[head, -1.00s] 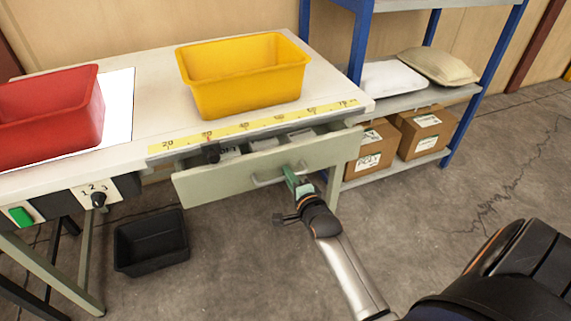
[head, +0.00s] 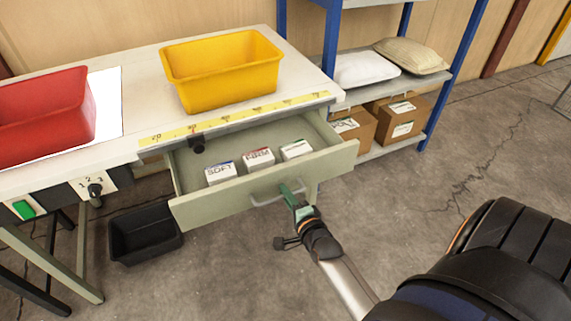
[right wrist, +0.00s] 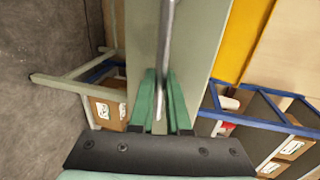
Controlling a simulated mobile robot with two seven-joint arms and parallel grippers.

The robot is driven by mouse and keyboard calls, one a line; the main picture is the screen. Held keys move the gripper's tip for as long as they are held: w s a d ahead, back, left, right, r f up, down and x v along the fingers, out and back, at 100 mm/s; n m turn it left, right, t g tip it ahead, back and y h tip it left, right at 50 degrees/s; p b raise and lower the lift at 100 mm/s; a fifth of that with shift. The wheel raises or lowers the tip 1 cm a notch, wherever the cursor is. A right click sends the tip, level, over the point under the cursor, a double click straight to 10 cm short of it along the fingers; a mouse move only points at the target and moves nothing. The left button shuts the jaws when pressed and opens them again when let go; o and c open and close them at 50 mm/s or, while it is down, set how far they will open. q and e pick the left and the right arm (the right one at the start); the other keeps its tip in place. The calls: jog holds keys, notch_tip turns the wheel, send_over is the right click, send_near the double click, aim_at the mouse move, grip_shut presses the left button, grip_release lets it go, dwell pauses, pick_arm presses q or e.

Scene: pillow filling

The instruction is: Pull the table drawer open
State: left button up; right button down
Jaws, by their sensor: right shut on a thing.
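The pale green table drawer (head: 225,204) stands well open under the worktop in the head view. Three small white boxes lie inside it, labelled SOFT (head: 221,173), FIRM (head: 258,160) and one with a green label (head: 296,149). My right gripper (head: 291,190) is at the drawer's front, shut on the grey bar handle (head: 266,199). In the right wrist view its green fingers (right wrist: 160,100) close around the handle bar (right wrist: 165,50). My left gripper is not in view.
A yellow bin (head: 222,82) and a red bin (head: 40,112) stand on the worktop (head: 130,60). A black bin (head: 145,236) sits on the floor below. A blue-framed shelf (head: 331,60) with pillows and cartons stands at the right. The floor before the drawer is clear.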

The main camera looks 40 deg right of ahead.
jog(key=c, duration=0.9)
grip_release()
pick_arm(q)
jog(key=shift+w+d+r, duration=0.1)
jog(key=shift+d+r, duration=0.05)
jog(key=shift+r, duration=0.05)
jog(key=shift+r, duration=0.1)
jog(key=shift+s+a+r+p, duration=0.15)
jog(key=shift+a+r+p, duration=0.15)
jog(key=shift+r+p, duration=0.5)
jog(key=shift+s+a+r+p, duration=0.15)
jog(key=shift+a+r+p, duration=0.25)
jog(key=shift+p, duration=0.65)
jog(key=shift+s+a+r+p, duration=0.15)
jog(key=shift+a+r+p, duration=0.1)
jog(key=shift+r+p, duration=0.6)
pick_arm(e)
jog(key=shift+s+f+v, duration=0.1)
jog(key=shift+f+v, duration=0.3)
jog(key=shift+v, duration=2.05)
jog(key=shift+s+f+v, duration=0.1)
jog(key=shift+f+v, duration=0.3)
jog(key=shift+v, duration=2.05)
jog(key=shift+s+f+v, duration=0.1)
jog(key=shift+f+v, duration=0.3)
jog(key=shift+v, duration=2.05)
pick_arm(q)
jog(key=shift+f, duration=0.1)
pick_arm(e)
jog(key=shift+w, duration=0.1)
